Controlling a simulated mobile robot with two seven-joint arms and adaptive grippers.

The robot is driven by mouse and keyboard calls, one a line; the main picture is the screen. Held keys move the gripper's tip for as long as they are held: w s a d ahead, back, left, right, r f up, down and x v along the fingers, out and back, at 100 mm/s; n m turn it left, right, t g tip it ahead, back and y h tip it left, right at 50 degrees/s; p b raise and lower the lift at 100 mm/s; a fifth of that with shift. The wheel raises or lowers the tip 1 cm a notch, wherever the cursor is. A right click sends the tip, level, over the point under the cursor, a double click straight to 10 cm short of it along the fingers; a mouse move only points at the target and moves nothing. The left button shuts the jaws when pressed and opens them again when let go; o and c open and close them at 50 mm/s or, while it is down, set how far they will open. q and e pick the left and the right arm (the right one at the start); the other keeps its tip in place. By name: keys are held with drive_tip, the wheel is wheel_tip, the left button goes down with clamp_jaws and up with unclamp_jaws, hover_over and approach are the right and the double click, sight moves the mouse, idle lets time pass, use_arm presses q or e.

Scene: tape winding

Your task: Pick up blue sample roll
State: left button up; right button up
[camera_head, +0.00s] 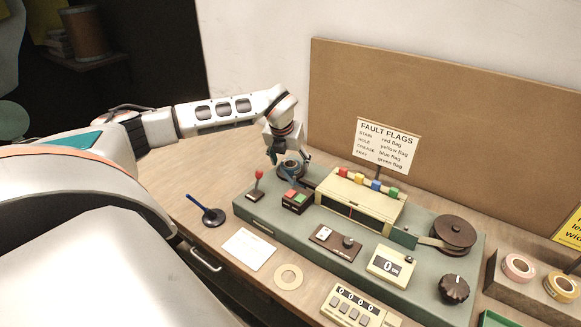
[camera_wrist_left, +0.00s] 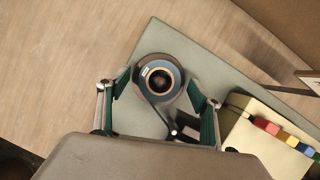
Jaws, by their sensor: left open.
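The blue sample roll (camera_head: 291,170) sits at the far left end of the green winding machine (camera_head: 283,222). In the left wrist view the roll (camera_wrist_left: 144,83) is a blue ring with a pale label and a dark centre. My left gripper (camera_head: 290,157) points down right at the roll, partly covering it in the head view. In the left wrist view its green fingers (camera_wrist_left: 160,84) are spread, one on each side of the roll. I cannot tell whether they touch it. My right gripper is not in view.
A red-knobbed lever (camera_head: 257,181), a button box (camera_head: 297,200) and a cream housing with coloured flags (camera_head: 358,205) stand close by on the machine. A dark reel (camera_head: 453,232) is at its right end. A brown board (camera_head: 450,120) rises behind. Pink tape (camera_head: 507,268) lies far right.

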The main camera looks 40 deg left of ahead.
use_arm(q)
drive_tip(key=c, duration=1.1)
drive_tip(key=shift+r, duration=0.2)
wheel_tip(320, 180, up, 20)
drive_tip(key=shift+f+p, duration=0.15)
drive_tip(key=shift+p, duration=0.3)
